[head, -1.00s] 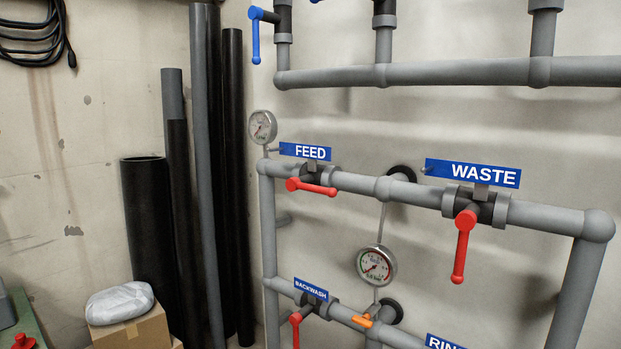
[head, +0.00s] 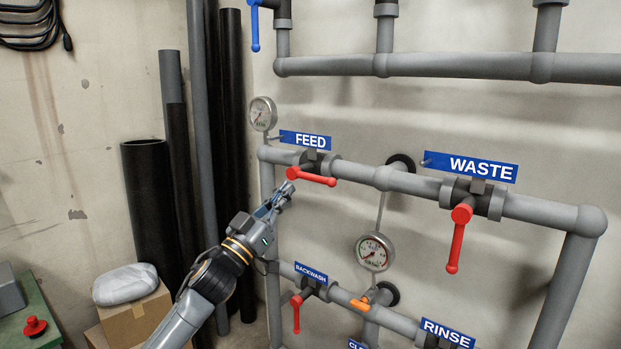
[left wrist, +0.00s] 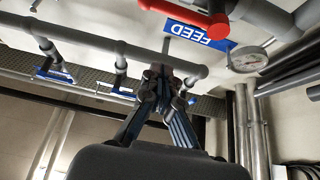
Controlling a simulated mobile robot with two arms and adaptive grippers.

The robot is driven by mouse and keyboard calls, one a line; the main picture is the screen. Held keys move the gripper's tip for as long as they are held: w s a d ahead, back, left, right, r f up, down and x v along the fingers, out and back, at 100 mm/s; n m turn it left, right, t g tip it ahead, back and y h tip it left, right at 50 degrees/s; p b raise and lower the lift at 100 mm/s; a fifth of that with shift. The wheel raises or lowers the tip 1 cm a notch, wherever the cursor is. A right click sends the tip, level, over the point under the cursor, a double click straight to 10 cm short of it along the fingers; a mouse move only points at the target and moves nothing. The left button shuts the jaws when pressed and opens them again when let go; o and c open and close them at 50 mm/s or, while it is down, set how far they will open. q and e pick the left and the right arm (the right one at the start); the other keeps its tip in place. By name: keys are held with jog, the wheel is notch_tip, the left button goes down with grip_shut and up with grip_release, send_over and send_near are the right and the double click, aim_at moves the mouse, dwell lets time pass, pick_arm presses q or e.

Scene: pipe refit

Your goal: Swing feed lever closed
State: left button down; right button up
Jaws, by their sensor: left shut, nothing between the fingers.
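The red feed lever (head: 315,177) sits below the blue FEED sign (head: 305,140), on the valve of the upper grey pipe. It lies roughly along the pipe, its round hub at the left and its free end to the right. My left gripper (head: 287,188) is shut and empty, pointing up to the right, just below the lever's hub end in the head view. I cannot tell whether they touch there. In the left wrist view the shut fingertips (left wrist: 163,72) are apart in the picture from the red lever (left wrist: 185,12), which is cut by the top edge. My right gripper is not in view.
The red waste lever (head: 459,238) hangs down at the right. A gauge (head: 263,114) stands left of the FEED sign, another gauge (head: 374,252) below the pipe. The red backwash lever (head: 297,313) hangs lower down. Black pipes (head: 150,200) and a cardboard box (head: 137,318) stand at the left.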

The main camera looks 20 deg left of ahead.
pick_arm(q)
notch_tip(320, 180, up, 5)
jog(key=p, duration=0.4)
send_over(311, 180)
jog(key=s, duration=0.4)
jog(key=f, duration=0.1)
jog(key=w+f, duration=0.1)
jog(key=f, duration=0.2)
jog(key=shift+w+d+p, duration=0.3)
jog(key=shift+w+p, duration=0.05)
jog(key=shift+p, duration=0.05)
jog(key=shift+f+m+g+h+b, duration=0.2)
jog(key=shift+m+g+h+b, duration=0.15)
jog(key=shift+m, duration=0.25)
